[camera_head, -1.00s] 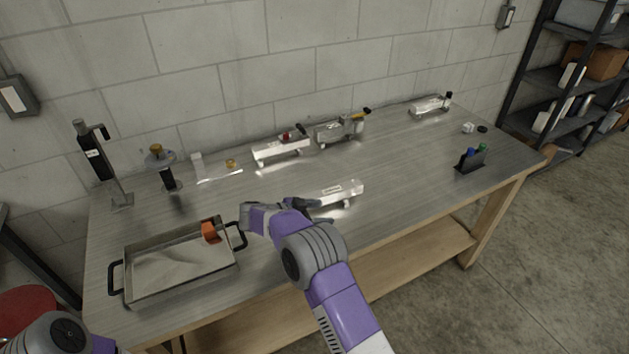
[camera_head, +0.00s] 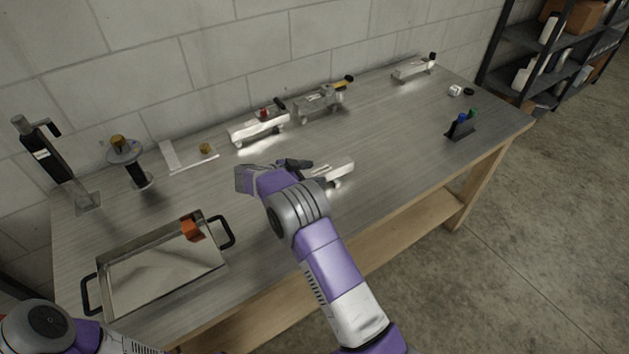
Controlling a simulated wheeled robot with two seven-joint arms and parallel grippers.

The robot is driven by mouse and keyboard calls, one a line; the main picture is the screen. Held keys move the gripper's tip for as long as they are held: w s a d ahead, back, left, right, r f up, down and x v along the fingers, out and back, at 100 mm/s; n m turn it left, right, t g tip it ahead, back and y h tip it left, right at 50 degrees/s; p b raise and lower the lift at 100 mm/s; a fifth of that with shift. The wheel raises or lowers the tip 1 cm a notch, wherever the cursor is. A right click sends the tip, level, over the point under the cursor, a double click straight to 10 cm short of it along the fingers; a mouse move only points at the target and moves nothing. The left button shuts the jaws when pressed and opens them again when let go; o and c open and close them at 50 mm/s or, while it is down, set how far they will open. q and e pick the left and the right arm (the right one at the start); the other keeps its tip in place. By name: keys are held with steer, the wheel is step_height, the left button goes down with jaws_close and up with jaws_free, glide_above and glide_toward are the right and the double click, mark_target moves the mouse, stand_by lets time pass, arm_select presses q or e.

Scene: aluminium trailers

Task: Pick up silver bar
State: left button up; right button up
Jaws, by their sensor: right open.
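A silver bar-like piece (camera_head: 340,172) lies on the metal workbench, near its middle. My right gripper (camera_head: 297,164) is open at the left end of this piece and hides part of it from the camera. I cannot tell whether the fingers are beside it, above it or touching it. My left arm shows at the bottom left corner, but its gripper is out of view.
A metal tray (camera_head: 112,266) with black handles and an orange block (camera_head: 192,229) stands front left. Silver trailers (camera_head: 258,126) (camera_head: 319,103) (camera_head: 414,69) line the back. Black stands are at left, a pen holder (camera_head: 460,127) at right. The right middle is clear.

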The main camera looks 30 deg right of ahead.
steer(key=shift+d, duration=0.2)
steer(key=c, duration=1.3)
